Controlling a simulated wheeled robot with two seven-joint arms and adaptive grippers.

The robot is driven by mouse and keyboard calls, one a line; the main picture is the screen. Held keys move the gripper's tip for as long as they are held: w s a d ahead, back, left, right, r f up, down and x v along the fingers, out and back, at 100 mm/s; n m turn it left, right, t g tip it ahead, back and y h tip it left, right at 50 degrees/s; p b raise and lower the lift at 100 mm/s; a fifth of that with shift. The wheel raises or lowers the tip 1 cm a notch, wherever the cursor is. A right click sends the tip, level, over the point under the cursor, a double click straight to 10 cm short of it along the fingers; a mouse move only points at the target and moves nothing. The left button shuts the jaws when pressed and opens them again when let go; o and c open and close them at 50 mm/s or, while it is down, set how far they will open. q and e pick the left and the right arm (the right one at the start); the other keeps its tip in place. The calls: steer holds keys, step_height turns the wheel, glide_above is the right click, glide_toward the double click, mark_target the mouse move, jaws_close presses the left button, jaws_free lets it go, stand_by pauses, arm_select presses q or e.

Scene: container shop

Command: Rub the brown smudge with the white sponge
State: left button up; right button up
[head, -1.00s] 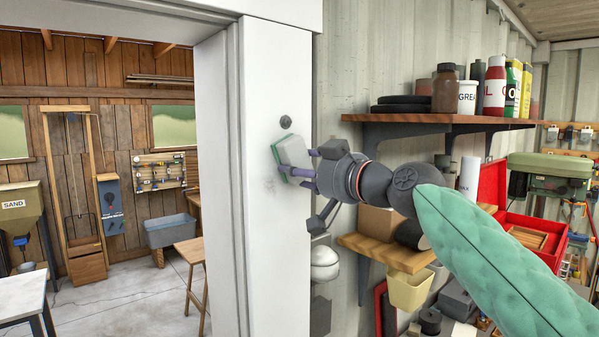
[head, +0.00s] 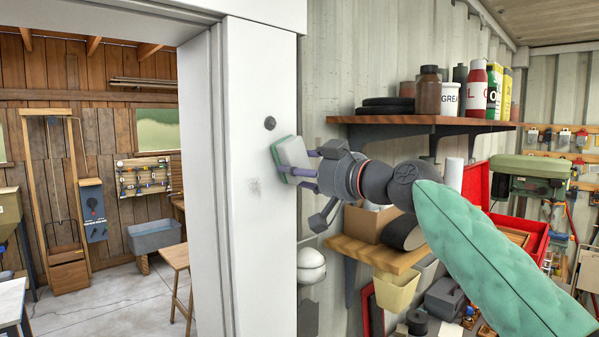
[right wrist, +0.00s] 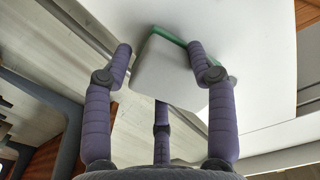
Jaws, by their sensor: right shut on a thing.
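The white sponge (head: 293,152) has a green layer on the side facing the post. The right wrist view shows the sponge (right wrist: 170,75) between the fingers, green edge toward the white surface. I cannot tell whether it touches the post. The smudge is not seen there. My left gripper is not in view.
A wooden shelf (head: 420,121) with bottles and cans is right of the post, above my right arm. A lower shelf (head: 375,252) holds a box and a dark roll. A white rounded fixture (head: 311,262) is below the gripper. An open doorway lies left.

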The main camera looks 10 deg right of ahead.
steer(key=shift+b+v, duration=1)
steer(key=shift+v, duration=1.65)
steer(key=b+v, duration=0.1)
steer(key=v, duration=0.2)
